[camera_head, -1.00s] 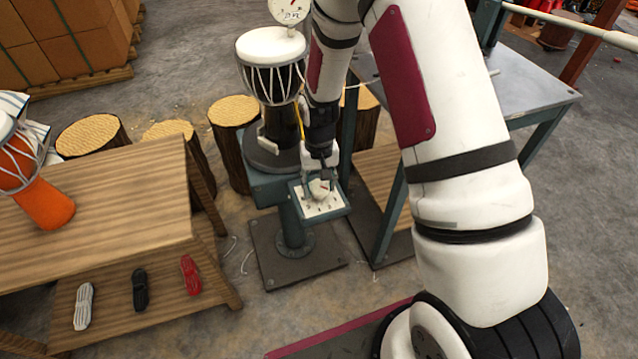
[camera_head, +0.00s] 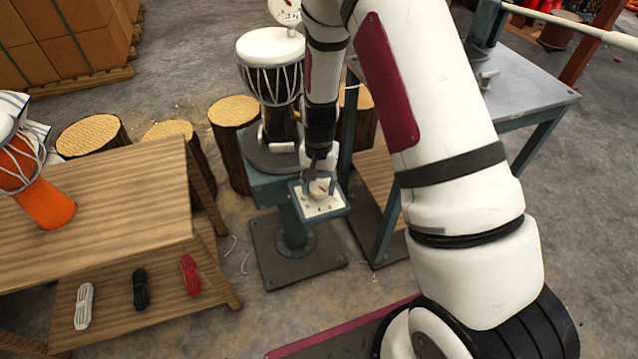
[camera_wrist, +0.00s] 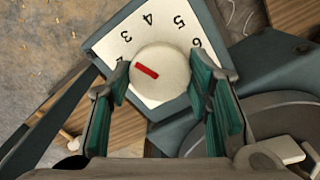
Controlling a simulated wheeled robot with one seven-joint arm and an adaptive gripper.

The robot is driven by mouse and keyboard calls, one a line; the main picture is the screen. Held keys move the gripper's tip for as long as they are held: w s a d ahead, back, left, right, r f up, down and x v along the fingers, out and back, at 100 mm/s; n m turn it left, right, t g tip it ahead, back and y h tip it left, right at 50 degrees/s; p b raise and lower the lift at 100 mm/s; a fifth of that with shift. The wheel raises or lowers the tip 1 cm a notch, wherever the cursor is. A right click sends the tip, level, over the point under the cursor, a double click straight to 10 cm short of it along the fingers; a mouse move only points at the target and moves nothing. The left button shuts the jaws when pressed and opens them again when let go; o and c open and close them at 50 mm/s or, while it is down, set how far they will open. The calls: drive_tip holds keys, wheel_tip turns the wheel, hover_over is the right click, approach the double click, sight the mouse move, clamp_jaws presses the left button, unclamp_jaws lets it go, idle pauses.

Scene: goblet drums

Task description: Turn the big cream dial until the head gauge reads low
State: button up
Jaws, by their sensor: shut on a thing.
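The big cream dial (camera_wrist: 174,61) sits on a white plate with black numbers (camera_wrist: 164,30) in the wrist view. Its red mark points to the picture's left, a little below the 3. My gripper (camera_wrist: 163,82) has its green-padded fingers on both sides of the dial and is shut on it. In the head view my gripper (camera_head: 319,178) reaches down onto the dial plate (camera_head: 322,207) on a teal stand. The head gauge (camera_head: 287,13) is a white round face at the top edge, partly cut off. Its reading is too small to tell.
A black drum with a white head (camera_head: 270,50) stands on the stand behind the dial. A wooden table (camera_head: 100,205) with an orange drum (camera_head: 48,205) is at left. A metal table (camera_head: 535,92) is at right. Log stools (camera_head: 232,112) stand behind.

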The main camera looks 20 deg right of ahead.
sight(319, 186)
drive_tip(key=o, duration=1.1)
drive_tip(key=shift+o, duration=0.2)
wheel_tip(319, 186, up, 12)
